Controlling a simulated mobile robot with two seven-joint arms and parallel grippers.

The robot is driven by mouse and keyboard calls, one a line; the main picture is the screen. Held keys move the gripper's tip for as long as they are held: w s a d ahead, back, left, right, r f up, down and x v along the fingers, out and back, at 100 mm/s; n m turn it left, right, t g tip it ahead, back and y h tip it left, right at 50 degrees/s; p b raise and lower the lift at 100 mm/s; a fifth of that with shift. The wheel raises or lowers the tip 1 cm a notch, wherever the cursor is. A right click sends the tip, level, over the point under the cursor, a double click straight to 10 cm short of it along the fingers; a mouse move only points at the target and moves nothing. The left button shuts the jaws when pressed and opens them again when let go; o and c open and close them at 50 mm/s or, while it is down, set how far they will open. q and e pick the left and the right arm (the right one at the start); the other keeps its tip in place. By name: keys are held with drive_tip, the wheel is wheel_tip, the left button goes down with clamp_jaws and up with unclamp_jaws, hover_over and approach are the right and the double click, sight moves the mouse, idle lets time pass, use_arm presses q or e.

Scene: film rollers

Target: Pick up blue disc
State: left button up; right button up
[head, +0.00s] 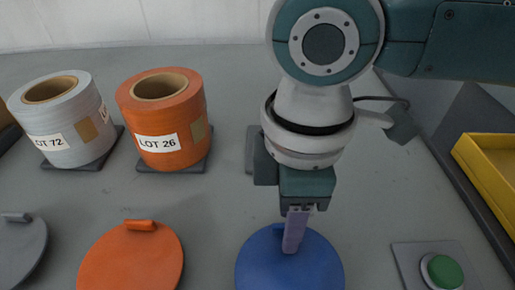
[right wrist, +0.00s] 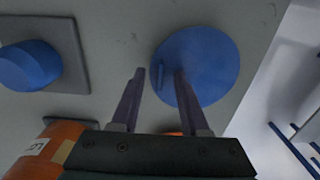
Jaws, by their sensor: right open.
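The blue disc (head: 320,265) lies flat on the grey surface at the bottom middle of the head view, cut off by the lower edge. It also shows in the right wrist view (right wrist: 218,62), with a small raised blue handle (right wrist: 158,76) near its left rim. My right gripper (head: 293,248) is open and empty, pointing down over the disc's far part. In the right wrist view its two fingers (right wrist: 159,71) appear on either side of the handle. I cannot tell whether they touch it. In the head view the gripper partly hides the handle.
An orange disc (head: 130,262) and a grey disc (head: 18,250) lie to the left. Behind stand an orange roll (head: 185,110) and a grey roll (head: 60,125) on dark pads. A green button (head: 446,271) and a yellow tray (head: 478,146) are on the right.

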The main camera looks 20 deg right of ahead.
drive_tip(key=shift+f, duration=0.1)
clamp_jaws()
idle(0.3)
idle(0.4)
